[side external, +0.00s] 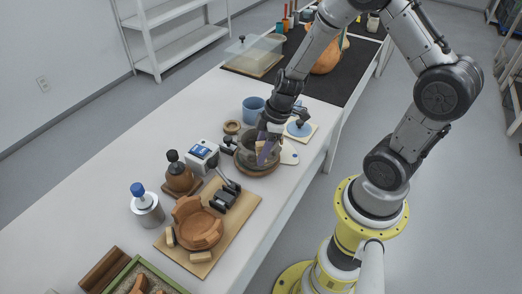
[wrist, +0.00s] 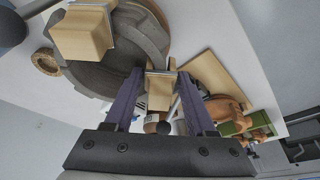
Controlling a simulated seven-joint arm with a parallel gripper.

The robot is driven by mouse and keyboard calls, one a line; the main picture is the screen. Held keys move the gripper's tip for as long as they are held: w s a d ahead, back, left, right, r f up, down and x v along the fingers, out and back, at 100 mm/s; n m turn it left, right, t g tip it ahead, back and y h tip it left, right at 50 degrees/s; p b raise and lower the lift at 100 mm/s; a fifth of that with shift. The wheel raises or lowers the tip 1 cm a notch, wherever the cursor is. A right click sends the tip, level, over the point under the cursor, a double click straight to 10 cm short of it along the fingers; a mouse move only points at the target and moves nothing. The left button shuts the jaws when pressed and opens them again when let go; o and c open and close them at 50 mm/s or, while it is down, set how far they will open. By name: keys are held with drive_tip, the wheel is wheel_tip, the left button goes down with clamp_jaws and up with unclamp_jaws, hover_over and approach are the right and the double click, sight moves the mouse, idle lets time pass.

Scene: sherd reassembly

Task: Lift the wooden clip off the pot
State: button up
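The dark grey pot (side external: 246,161) stands on a round wooden base on the white table, and its thick curved wall fills the upper left of the wrist view (wrist: 112,62). A pale wooden clip (wrist: 160,92) sits at the pot's rim, between the purple fingers of my gripper (wrist: 161,76). The clip fills the gap, and the fingers appear to touch both its sides. A second wooden clip (wrist: 82,36) is on the pot's rim at upper left. In the side view my gripper (side external: 265,148) points down at the pot and hides part of it.
A blue cup (side external: 253,109) and a small wooden ring (side external: 232,127) stand behind the pot.

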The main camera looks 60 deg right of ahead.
drive_tip(key=c, duration=0.5)
